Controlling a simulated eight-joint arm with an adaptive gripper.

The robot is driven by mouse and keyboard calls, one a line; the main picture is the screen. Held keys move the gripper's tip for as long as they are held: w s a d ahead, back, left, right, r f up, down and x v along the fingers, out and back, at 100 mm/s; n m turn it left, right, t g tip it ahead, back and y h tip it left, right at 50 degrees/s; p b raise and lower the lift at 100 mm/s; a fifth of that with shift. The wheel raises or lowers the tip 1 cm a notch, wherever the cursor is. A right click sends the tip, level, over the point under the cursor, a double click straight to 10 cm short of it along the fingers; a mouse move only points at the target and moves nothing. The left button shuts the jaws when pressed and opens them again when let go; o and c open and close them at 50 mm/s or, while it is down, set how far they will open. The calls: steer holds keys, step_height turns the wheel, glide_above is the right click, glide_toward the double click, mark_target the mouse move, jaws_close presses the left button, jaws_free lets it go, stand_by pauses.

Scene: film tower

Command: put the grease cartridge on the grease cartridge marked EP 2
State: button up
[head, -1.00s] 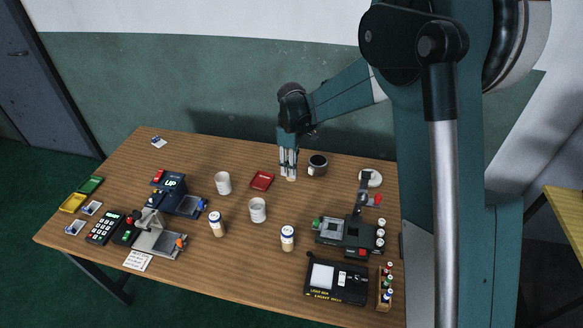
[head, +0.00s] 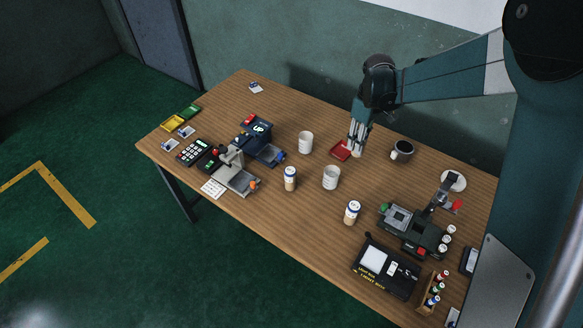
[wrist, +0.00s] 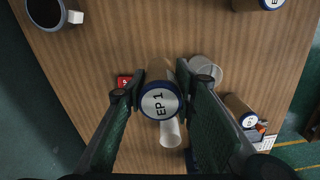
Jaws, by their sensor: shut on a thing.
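My gripper (head: 357,138) is shut on a tan grease cartridge with a blue-rimmed white end marked EP 1 (wrist: 160,103). In the head view its lower part (head: 356,152) shows below the fingers, beside the red tray. I cannot tell if it touches the table. Two similar cartridges stand upright on the table, one near the middle front (head: 290,180) and one farther right (head: 352,214). They also show in the wrist view, at the right (wrist: 238,107) and the top edge (wrist: 250,4).
Two white cups (head: 305,143) (head: 331,178), a red tray (head: 339,150) and a dark mug (head: 402,150) stand near my gripper. Devices crowd the left (head: 241,180) and right (head: 412,228), with a light box (head: 386,270) at the front right.

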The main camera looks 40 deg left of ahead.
step_height(320, 180, up, 9)
steer(key=p, duration=0.7)
glide_above(290, 170)
steer(key=shift+s+d+f, duration=0.1)
steer(key=shift+f, duration=0.1)
step_height(290, 170, down, 6)
steer(key=shift+f, duration=0.15)
steer(key=shift+f, duration=1.9)
steer(key=shift+f, duration=0.15)
steer(key=o, duration=1)
steer(key=shift+c, duration=0.2)
